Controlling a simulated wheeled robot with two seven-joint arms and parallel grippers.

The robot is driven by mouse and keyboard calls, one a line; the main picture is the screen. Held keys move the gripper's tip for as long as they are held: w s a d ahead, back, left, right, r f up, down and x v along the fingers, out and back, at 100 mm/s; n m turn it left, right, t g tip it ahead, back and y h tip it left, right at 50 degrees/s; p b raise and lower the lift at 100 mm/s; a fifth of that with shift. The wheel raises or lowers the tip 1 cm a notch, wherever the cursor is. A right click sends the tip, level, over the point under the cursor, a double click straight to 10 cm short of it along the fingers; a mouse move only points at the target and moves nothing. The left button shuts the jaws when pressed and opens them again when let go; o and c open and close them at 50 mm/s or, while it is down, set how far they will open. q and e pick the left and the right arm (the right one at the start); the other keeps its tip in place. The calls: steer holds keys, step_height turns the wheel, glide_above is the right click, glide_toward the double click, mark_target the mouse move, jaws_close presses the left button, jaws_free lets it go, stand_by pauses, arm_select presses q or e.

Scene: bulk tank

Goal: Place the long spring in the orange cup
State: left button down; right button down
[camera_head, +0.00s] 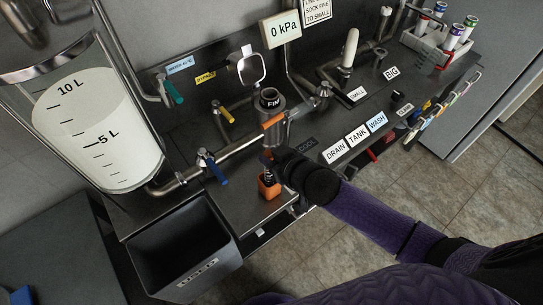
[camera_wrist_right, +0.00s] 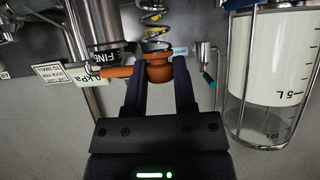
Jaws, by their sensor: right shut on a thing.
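The long spring (camera_head: 268,172) is a dark coil under my right gripper in the head view. In the right wrist view its coil (camera_wrist_right: 152,18) runs from an orange, knob-like end piece (camera_wrist_right: 158,69) between the fingers to the top edge. My right gripper (camera_head: 268,157) is shut on that end piece, also in the right wrist view (camera_wrist_right: 160,80). The orange cup (camera_head: 269,188) stands on the dark bench right below. The spring's lower end appears at or inside the cup's mouth; how deep is hidden. My left gripper is not in view.
A metal cylinder marked FINE (camera_head: 270,100) with an orange lever (camera_head: 272,121) stands just behind. A pipe with a blue-handled valve (camera_head: 213,168) lies to the left. A black bin (camera_head: 182,240) hangs at front left. A rack of tubes (camera_head: 440,38) is at back right.

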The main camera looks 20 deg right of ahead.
steer(key=shift+f, duration=0.15)
steer(key=shift+c, duration=2.3)
jaws_free()
steer(key=shift+o, duration=0.2)
